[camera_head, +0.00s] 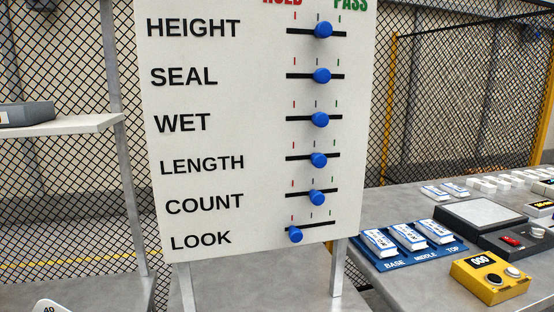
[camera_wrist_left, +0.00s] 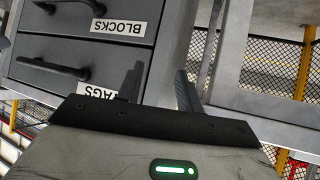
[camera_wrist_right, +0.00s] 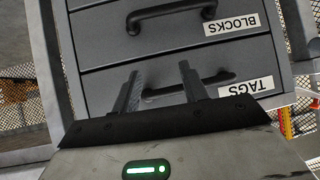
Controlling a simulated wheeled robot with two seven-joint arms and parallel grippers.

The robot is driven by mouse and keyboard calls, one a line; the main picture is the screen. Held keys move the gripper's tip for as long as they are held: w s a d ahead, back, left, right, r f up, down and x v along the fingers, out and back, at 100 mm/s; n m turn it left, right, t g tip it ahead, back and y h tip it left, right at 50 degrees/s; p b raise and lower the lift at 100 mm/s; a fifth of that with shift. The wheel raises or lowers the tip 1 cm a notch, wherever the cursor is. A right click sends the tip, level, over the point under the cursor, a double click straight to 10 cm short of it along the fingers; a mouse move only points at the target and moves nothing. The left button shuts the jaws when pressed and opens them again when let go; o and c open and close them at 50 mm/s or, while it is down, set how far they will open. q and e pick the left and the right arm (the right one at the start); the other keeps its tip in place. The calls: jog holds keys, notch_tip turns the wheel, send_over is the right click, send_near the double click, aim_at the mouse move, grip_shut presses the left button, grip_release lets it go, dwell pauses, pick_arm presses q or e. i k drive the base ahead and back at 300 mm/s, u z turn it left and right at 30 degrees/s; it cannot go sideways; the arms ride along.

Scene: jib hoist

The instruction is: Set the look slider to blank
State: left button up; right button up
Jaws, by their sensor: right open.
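The white board (camera_head: 262,130) stands in the middle of the head view with rows of sliders. The LOOK slider (camera_head: 295,235) is the lowest row; its blue knob sits at the left end of its black slot, under the red tick. The other rows' blue knobs, such as COUNT (camera_head: 317,197), sit near the middle of their slots. Neither gripper shows in the head view. My left gripper (camera_wrist_left: 158,80) is open and empty in the left wrist view. My right gripper (camera_wrist_right: 158,80) is open and empty in the right wrist view, in front of drawers.
A grey drawer cabinet labelled BLOCKS and TAGS (camera_wrist_right: 170,55) is close in both wrist views. In the head view, a bench at right holds a blue tray (camera_head: 390,262) with packs and a yellow counter box (camera_head: 488,288). A shelf (camera_head: 70,130) stands at left.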

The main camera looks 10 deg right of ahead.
aim_at(295, 234)
jog(key=k, duration=1)
jog(key=u, duration=1.25)
jog(key=i, duration=1.15)
jog(key=z, duration=1.2)
